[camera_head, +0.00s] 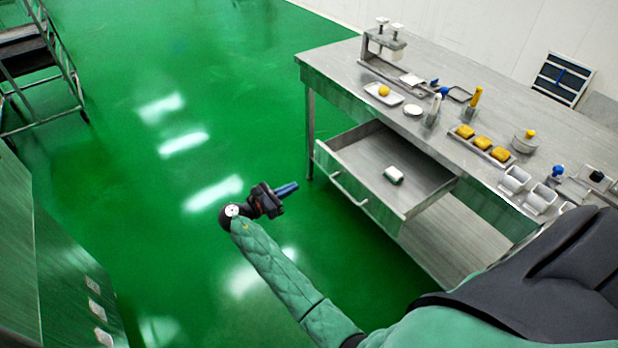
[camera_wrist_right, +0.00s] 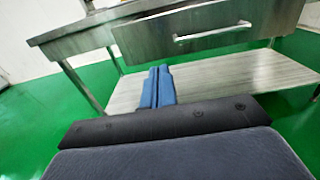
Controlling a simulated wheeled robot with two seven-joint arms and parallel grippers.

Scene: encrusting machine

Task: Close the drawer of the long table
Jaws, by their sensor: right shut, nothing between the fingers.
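The long table (camera_head: 450,73) is steel and stands at the right in the head view. Its drawer (camera_head: 367,160) is pulled out toward the left, with a bar handle (camera_head: 347,188) on its front. A small white and green item (camera_head: 393,175) lies inside it. My right gripper (camera_head: 288,188) is shut and empty, a little left of the drawer front and apart from it. In the right wrist view, the blue fingertips (camera_wrist_right: 157,87) are together, below and left of the drawer handle (camera_wrist_right: 213,32). My left gripper is not in view.
Trays (camera_head: 384,94), yellow pieces (camera_head: 483,143), and several containers stand on the tabletop. A lower shelf (camera_head: 455,245) lies under the drawer. A metal rack (camera_head: 38,65) stands at the far left. The green floor (camera_head: 190,120) between is clear.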

